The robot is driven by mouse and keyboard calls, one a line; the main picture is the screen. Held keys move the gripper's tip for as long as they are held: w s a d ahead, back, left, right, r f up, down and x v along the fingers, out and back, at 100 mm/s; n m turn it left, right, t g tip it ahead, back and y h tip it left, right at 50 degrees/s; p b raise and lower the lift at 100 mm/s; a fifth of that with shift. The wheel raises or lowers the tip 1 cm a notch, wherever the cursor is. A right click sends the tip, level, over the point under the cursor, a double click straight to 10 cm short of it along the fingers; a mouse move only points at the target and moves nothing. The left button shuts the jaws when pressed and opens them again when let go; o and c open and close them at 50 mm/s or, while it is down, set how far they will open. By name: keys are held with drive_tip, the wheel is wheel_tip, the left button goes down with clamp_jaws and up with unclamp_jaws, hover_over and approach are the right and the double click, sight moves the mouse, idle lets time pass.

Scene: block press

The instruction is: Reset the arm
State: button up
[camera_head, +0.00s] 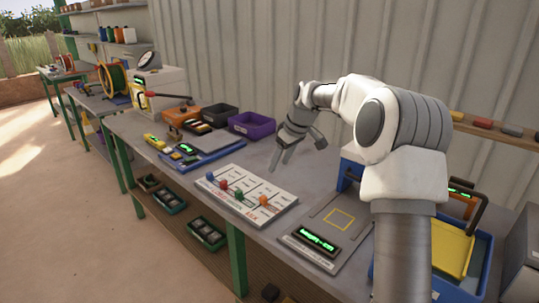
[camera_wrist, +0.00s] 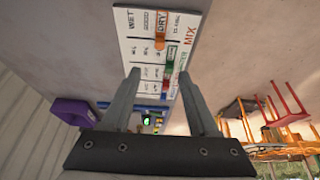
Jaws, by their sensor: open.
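My arm (camera_head: 405,125) reaches out over the workbench from the right in the head view. My gripper (camera_head: 298,160) hangs above the bench with its fingers pointing down, behind the white slider board (camera_head: 275,191). In the wrist view my gripper (camera_wrist: 164,78) shows two fingers spread well apart with nothing between them. The slider board also shows in the wrist view (camera_wrist: 134,22), beyond the fingertips.
A grey panel (camera_head: 356,202) with a yellow square and green display lies right of the board. Blue trays with a yellow piece (camera_head: 453,248) stand beside my arm. A purple bin (camera_head: 252,125) and a black bin (camera_head: 220,115) stand at the back.

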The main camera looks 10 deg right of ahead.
drive_tip(key=s+a+r+m+h+p, duration=0.1)
drive_tip(key=s+a+r, duration=0.2)
drive_tip(key=s+r, duration=0.45)
drive_tip(key=s+a+r+m+h+p, duration=0.1)
drive_tip(key=s+a+r+m, duration=0.2)
drive_tip(key=s, duration=0.8)
drive_tip(key=s+f+m+t+p, duration=0.1)
drive_tip(key=s+m+t, duration=0.1)
drive_tip(key=s, duration=1.9)
drive_tip(key=shift+s+a+f+m, duration=0.35)
drive_tip(key=shift+a+f+m, duration=0.05)
drive_tip(key=shift+a, duration=0.05)
